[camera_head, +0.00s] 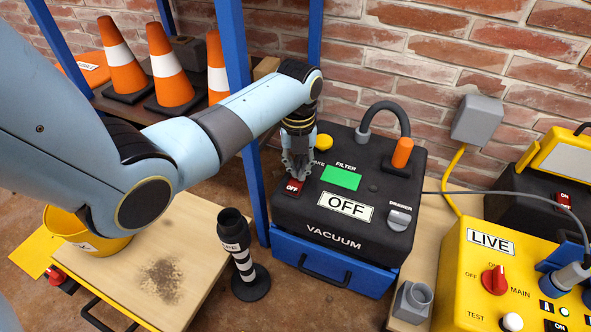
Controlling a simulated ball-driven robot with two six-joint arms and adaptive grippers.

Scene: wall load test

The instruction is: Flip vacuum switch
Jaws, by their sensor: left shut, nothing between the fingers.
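The black vacuum unit (318,229) sits on a blue base, with a green filter panel (341,177) and a white label reading OFF (346,206) on its top. Its red switch (293,187), marked OFF, is at the top's left edge. My left gripper (294,174) is shut and empty, pointing down right at the red switch. Its fingertips cover the switch's upper part; whether they touch it I cannot tell. A grey knob (399,219) is at the top's right side. My right gripper is not in view.
A blue post (253,190) stands just left of the vacuum. Orange cones (166,65) stand on a shelf behind my left arm. A yellow LIVE panel (460,285) is at the right.

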